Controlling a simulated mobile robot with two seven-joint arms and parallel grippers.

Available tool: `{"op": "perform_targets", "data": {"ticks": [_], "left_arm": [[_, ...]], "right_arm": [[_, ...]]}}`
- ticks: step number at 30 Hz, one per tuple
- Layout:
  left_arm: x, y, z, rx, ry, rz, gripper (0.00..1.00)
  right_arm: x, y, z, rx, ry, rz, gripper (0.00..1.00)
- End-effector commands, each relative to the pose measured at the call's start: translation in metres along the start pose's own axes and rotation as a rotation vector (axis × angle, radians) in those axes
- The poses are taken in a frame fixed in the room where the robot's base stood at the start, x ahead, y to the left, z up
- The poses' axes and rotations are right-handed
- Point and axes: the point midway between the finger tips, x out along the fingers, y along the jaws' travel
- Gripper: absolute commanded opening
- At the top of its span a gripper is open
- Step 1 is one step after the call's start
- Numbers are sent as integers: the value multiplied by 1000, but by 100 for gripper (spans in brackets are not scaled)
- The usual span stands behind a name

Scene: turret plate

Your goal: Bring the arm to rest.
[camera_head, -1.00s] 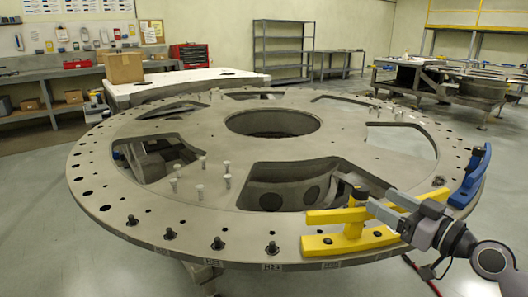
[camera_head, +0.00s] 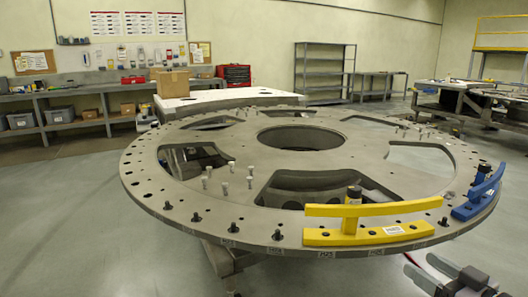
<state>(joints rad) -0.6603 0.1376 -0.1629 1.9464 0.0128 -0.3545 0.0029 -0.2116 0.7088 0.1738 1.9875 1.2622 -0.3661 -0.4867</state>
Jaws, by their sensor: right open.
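My right gripper (camera_head: 419,266) is at the bottom right of the head view, open and empty. It is apart from the turret plate (camera_head: 165,194), in front of and below its near right rim. Much of my right arm is cut off by the picture's edge. A yellow bracket (camera_head: 370,235) with a raised upper bar and a dark-topped post sits on the plate's near rim, to the left of and above the gripper. A blue bracket (camera_head: 475,205) sits on the rim further right. My left gripper is not in view.
Several dark bolts (camera_head: 277,235) stand along the near rim and pale pegs (camera_head: 225,188) stand further in. A support leg (camera_head: 222,262) shows under the plate. A bench with a cardboard box (camera_head: 172,83) is behind. Open floor (camera_head: 80,240) lies at the left.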

Motion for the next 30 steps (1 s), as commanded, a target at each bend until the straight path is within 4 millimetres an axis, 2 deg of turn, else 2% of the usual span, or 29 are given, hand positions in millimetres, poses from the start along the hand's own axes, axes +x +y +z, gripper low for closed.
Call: {"op": "perform_targets", "data": {"ticks": [1,6,12,15,18,22,25,30], "left_arm": [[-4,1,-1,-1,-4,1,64],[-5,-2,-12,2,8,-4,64],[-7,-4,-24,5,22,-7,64],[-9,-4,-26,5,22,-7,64],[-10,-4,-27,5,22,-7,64],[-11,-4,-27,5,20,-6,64],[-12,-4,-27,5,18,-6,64],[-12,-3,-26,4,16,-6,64]], "right_arm": [[-3,-10,29,17,-49,16,64],[-19,-50,115,37,-204,59,64],[-51,-113,195,46,-366,93,64],[-68,-144,222,45,-432,104,64],[-82,-171,240,41,-480,111,64],[-93,-193,252,35,-516,116,64],[-97,-201,256,30,-527,118,64],[-97,-202,257,27,-530,119,64]]}}
